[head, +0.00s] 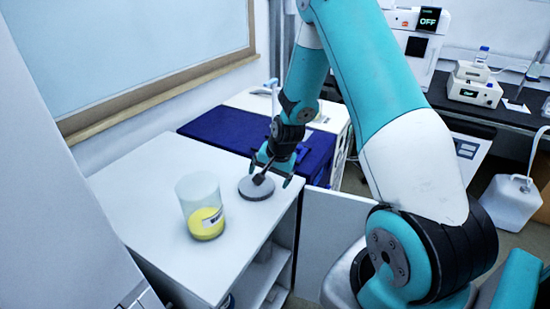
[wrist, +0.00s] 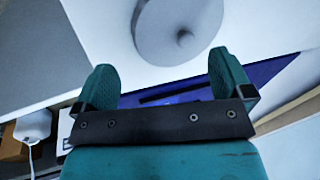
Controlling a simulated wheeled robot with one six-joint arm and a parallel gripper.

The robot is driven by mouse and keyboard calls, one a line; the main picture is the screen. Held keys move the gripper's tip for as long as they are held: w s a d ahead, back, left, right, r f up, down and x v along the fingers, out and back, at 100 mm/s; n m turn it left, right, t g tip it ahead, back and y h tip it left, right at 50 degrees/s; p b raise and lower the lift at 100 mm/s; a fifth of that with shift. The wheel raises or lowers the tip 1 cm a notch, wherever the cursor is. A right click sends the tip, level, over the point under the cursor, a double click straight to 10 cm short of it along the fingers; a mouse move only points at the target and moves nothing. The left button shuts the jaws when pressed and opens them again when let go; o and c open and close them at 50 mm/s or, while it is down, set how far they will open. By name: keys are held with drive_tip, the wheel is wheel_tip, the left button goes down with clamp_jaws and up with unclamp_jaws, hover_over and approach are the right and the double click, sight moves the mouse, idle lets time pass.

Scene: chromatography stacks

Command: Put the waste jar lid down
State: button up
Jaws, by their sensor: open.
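The waste jar lid (head: 256,188) is a flat grey disc with a dark knob. It lies on the white cabinet top, near its right edge. In the wrist view the lid (wrist: 170,20) shows at the top, just beyond my fingertips, with its knob towards me. In the wrist view my gripper (wrist: 162,78) is open, with nothing between the fingers. The waste jar (head: 200,205) stands to the left of the lid, a clear cylinder with yellow contents and a white label. Its top looks uncovered.
The white cabinet top (head: 165,262) has free room in front of and behind the jar. A blue surface (head: 225,130) adjoins its far end. A wall with a wood-framed panel (head: 130,50) runs along the left. Shelves open below the cabinet's right edge.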

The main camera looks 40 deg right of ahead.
drive_tip(key=a+v, duration=0.1)
drive_tip(key=v, duration=0.7)
drive_tip(key=s+a+r+n+y, duration=0.25)
drive_tip(key=a+r+n, duration=0.45)
drive_tip(key=a, duration=0.5)
drive_tip(key=s+a+r+n+g, duration=0.2)
drive_tip(key=s+a+r+n, duration=0.2)
drive_tip(key=s, duration=0.5)
drive_tip(key=s+a+r+n+g, duration=0.1)
drive_tip(key=s+a+r+n, duration=0.4)
drive_tip(key=s+a+n, duration=0.2)
drive_tip(key=s+a+y, duration=0.1)
drive_tip(key=s+a, duration=0.1)
drive_tip(key=s, duration=0.1)
drive_tip(key=shift+s+a+n+g+b, duration=0.25)
drive_tip(key=shift+n+g+b, duration=0.05)
drive_tip(key=shift+g, duration=0.1)
